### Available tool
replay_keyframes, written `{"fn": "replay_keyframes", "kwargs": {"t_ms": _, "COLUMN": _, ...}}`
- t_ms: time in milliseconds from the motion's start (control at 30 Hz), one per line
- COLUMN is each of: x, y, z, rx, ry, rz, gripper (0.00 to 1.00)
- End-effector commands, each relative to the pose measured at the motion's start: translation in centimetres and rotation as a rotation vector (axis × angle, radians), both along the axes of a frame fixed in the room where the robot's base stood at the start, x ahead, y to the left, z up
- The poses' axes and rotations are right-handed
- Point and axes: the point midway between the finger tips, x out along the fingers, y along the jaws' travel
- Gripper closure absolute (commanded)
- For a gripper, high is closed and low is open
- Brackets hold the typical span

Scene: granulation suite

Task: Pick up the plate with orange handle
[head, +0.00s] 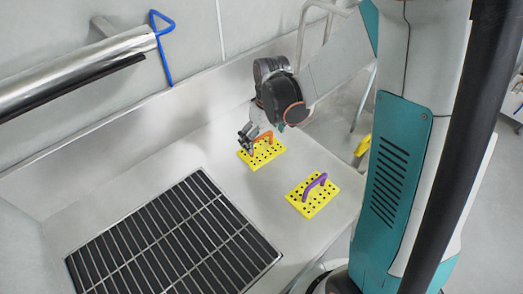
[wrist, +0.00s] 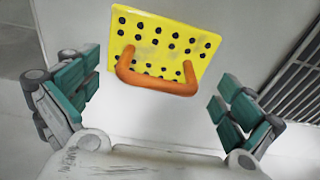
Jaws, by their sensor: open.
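The plate with orange handle (head: 262,153) is a yellow perforated plate lying on the steel counter in the head view. In the wrist view the same plate (wrist: 165,40) shows whole, with its orange handle (wrist: 157,82) arching across its near side. My gripper (head: 248,135) is just above the plate's far left part in the head view. In the wrist view my gripper (wrist: 155,105) is open, with one teal-padded finger on each side of the orange handle and a wide gap to it. Nothing is between the fingers' pads.
A second yellow perforated plate with a purple handle (head: 313,193) lies to the right on the counter (head: 225,155). A dark grate (head: 170,240) is set into the counter at left. A metal pipe (head: 75,70) and a blue hook (head: 161,45) are at upper left.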

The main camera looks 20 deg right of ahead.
Motion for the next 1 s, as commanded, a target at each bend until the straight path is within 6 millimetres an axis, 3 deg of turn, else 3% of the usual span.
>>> {"fn": "replay_keyframes", "kwargs": {"t_ms": 33, "x": 0.3, "y": 0.1, "z": -1.2, "rx": 0.000, "ry": 0.000, "rz": 0.000, "gripper": 0.00}}
{"fn": "replay_keyframes", "kwargs": {"t_ms": 200, "x": 0.5, "y": 0.2, "z": -3.2, "rx": 0.000, "ry": 0.000, "rz": 0.000, "gripper": 0.00}}
{"fn": "replay_keyframes", "kwargs": {"t_ms": 433, "x": 0.6, "y": 0.2, "z": -3.2, "rx": 0.000, "ry": 0.000, "rz": 0.000, "gripper": 0.00}}
{"fn": "replay_keyframes", "kwargs": {"t_ms": 700, "x": 0.6, "y": 0.2, "z": -3.2, "rx": 0.000, "ry": 0.000, "rz": 0.000, "gripper": 0.59}}
{"fn": "replay_keyframes", "kwargs": {"t_ms": 1000, "x": 0.5, "y": 0.2, "z": -3.2, "rx": 0.000, "ry": 0.000, "rz": 0.000, "gripper": 0.60}}
